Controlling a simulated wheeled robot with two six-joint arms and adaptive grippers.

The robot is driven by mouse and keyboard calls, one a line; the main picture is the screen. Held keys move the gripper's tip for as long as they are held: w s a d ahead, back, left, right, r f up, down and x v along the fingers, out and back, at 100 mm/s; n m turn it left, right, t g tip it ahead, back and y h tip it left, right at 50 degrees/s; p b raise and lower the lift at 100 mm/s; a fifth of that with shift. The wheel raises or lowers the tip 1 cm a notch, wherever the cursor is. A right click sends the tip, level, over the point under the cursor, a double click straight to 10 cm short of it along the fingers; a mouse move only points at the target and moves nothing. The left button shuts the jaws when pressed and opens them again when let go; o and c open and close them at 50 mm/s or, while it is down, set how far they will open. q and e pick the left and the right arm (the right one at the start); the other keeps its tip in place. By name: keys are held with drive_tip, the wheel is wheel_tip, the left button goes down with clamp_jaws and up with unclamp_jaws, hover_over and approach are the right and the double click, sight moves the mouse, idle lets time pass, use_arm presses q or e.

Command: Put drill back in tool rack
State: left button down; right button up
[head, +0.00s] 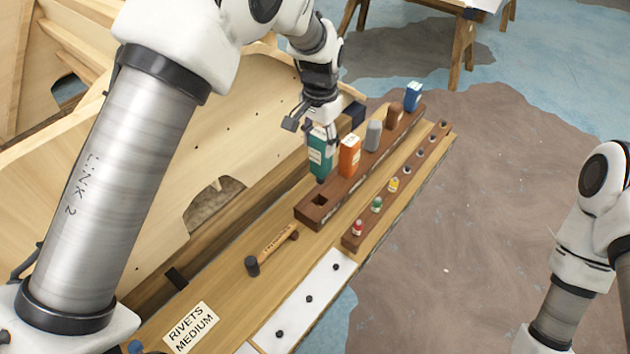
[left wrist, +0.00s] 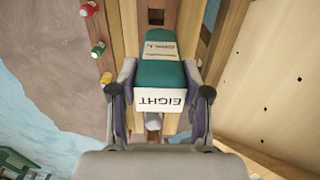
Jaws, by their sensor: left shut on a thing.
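The drill is a teal block (head: 320,158) with a white label, roughly upright in the head view. My left gripper (head: 318,122) is shut on its upper part; in the left wrist view my left gripper (left wrist: 160,98) has a finger on each side of the drill (left wrist: 160,73), whose white end reads "EIGHT". The tool rack is a long dark wooden block (head: 311,213) with an empty square hole (head: 320,201) at its near end. The drill's lower end appears close to this hole; whether they touch is unclear. My right gripper is out of view.
An orange block (head: 349,156), a grey one (head: 373,135), a brown one (head: 394,115) and a blue one (head: 413,96) stand along the rack. Small coloured bottles stand in a strip (head: 408,184) beside it. A hammer (head: 273,249) lies on the bench nearer me.

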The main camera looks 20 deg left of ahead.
sight(319, 178)
use_arm(q)
drive_tip(key=f, duration=0.1)
drive_tip(key=s+f, duration=0.1)
drive_tip(key=s+f+p, duration=0.1)
drive_tip(key=shift+d+f, duration=0.25)
drive_tip(key=shift+f, duration=0.15)
drive_tip(key=f, duration=0.2)
drive_tip(key=w+f+p, duration=0.1)
drive_tip(key=f, duration=0.2)
drive_tip(key=shift+a, duration=0.1)
drive_tip(key=shift+s, duration=0.1)
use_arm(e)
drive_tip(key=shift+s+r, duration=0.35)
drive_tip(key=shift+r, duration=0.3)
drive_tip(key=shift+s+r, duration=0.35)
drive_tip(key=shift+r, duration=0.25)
use_arm(q)
drive_tip(key=shift+f, duration=0.35)
drive_tip(key=c, duration=0.5)
unclamp_jaws()
drive_tip(key=shift+s, duration=0.1)
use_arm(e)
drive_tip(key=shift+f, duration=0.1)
use_arm(q)
drive_tip(key=shift+r, duration=0.1)
